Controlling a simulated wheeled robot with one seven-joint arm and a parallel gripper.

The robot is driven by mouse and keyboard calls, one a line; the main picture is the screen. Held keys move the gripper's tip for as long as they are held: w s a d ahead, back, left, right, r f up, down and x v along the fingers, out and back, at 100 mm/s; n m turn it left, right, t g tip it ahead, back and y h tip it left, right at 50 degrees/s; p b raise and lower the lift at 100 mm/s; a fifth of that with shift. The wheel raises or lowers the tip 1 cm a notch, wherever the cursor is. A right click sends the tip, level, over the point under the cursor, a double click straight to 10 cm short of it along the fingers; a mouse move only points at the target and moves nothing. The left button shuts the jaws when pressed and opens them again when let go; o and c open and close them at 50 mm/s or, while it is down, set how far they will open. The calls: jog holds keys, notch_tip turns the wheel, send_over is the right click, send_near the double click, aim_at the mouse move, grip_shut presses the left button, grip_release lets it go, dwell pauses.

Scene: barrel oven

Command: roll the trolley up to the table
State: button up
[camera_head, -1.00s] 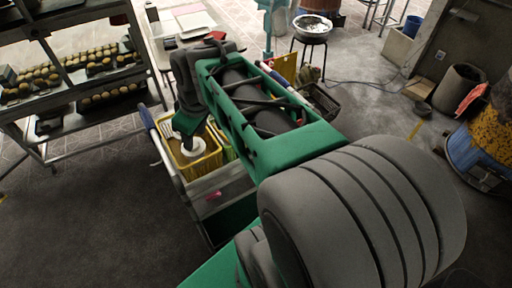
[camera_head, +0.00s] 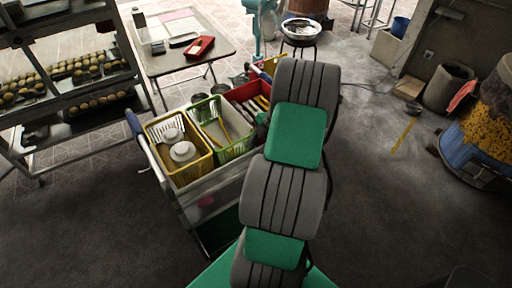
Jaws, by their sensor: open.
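The trolley (camera_head: 207,200) is a grey metal cart with a blue-ended handle bar at its left side. It carries a yellow basket (camera_head: 165,177) with white dishes, a green-and-white basket (camera_head: 236,151) and a red basket (camera_head: 240,92). The table (camera_head: 222,50) is a small folding table beyond the trolley, with a red box (camera_head: 200,47) and papers on top. The trolley stands in front of the table; I cannot tell the exact gap. My arm reaches forward along the trolley's right side. My gripper is hidden behind the arm links.
A rack (camera_head: 78,78) with trays of round buns stands at the left. A stool with a metal bowl (camera_head: 301,28) is behind. A barrel oven (camera_head: 477,140) and a grey bin (camera_head: 448,88) stand at the right.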

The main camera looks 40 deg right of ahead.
jog(key=shift+f, duration=0.15)
grip_shut()
dwell(0.4)
dwell(1.0)
